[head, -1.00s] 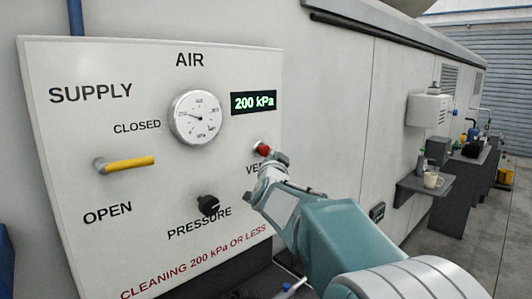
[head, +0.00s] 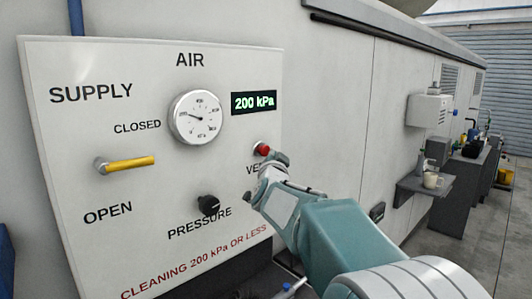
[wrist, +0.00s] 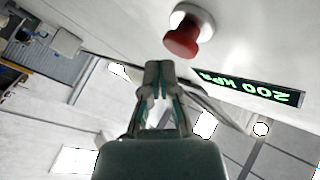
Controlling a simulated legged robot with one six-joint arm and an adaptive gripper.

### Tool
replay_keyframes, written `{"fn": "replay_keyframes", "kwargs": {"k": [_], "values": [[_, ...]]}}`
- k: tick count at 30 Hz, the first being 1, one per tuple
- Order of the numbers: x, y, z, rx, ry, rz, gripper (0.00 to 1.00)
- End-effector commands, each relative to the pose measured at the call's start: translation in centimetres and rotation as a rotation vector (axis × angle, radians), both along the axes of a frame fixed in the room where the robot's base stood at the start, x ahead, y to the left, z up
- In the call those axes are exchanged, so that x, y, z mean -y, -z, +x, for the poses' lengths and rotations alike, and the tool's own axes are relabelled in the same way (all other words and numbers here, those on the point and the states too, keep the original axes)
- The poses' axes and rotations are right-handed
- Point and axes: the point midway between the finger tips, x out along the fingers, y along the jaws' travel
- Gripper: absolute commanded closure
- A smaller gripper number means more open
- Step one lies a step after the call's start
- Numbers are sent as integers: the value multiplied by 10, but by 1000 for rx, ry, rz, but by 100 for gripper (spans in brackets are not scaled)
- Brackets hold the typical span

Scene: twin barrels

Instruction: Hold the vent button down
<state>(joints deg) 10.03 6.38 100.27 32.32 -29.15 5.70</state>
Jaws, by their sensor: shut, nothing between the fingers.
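The red vent button (head: 262,149) sits in a pale collar on the right side of the white air panel, above the partly hidden "VENT" label. In the wrist view the red button (wrist: 181,40) sticks out from its collar, just beyond my fingertips and to their right. My gripper (wrist: 158,72) is shut with its two fingertips together and nothing between them. In the head view my gripper (head: 278,159) is just below and right of the button. In the wrist view the tips look apart from the button; the exact gap is hard to judge.
The display (head: 254,102) reads 200 kPa beside a round gauge (head: 196,117). A yellow supply handle (head: 130,165) lies roughly horizontal, between CLOSED and OPEN. A black pressure knob (head: 208,205) is lower on the panel. A shelf (head: 425,189) and workbench stand farther right.

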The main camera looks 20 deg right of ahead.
Motion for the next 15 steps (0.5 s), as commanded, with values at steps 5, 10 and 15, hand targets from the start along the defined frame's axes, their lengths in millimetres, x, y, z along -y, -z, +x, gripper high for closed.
{"fn": "replay_keyframes", "kwargs": {"k": [5,10,15], "values": [[-2,-1,5,0,0,0,100],[-2,-1,7,0,0,0,100],[-2,-2,7,0,0,0,100]]}}
